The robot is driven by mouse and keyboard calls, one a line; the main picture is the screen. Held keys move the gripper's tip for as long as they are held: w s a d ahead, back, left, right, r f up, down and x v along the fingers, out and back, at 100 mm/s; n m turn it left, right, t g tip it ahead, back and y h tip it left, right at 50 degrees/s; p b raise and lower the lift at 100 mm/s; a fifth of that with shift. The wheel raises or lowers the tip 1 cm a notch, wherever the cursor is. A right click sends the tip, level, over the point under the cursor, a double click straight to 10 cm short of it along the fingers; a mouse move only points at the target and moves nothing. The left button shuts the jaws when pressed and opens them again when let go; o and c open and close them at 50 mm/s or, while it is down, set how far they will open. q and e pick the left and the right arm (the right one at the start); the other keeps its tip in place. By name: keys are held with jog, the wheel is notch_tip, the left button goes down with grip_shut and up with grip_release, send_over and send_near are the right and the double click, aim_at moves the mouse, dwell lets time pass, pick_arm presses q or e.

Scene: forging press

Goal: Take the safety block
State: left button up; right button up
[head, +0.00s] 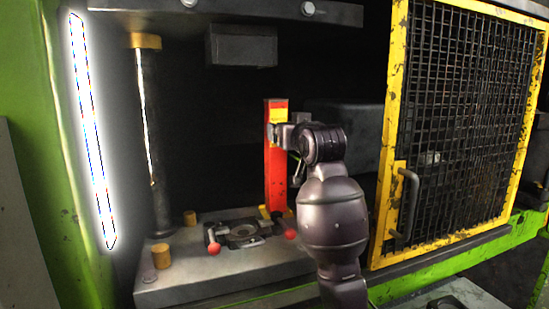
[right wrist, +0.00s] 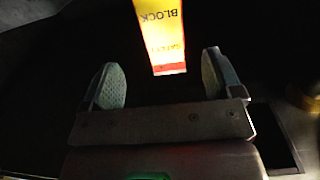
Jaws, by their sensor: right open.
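The safety block is a red upright post (head: 275,185) with a yellow label near its top, standing at the back of the press bed in the head view. In the right wrist view its lit yellow label, reading BLOCK, and red end (right wrist: 160,40) show ahead of my right gripper (right wrist: 163,72), lined up between the two fingers. The right gripper is open. In the head view the right gripper (head: 280,135) is at the upper part of the block, and my arm hides part of the area to its right. I cannot tell whether the fingers touch it. My left gripper is not in view.
The press bed (head: 215,280) holds a dark die (head: 243,233) with red-knobbed levers and short brass posts. A dark column (head: 155,140) stands left. The upper ram block (head: 241,46) hangs above. A yellow-framed mesh guard (head: 392,130) stands close right of my arm.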

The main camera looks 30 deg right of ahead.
aim_at(276, 110)
jog(key=p+x, duration=0.2)
jog(key=x, duration=0.7)
jog(key=shift+w, duration=0.45)
jog(key=shift+a+r, duration=0.1)
grip_shut()
jog(key=shift+r, duration=0.1)
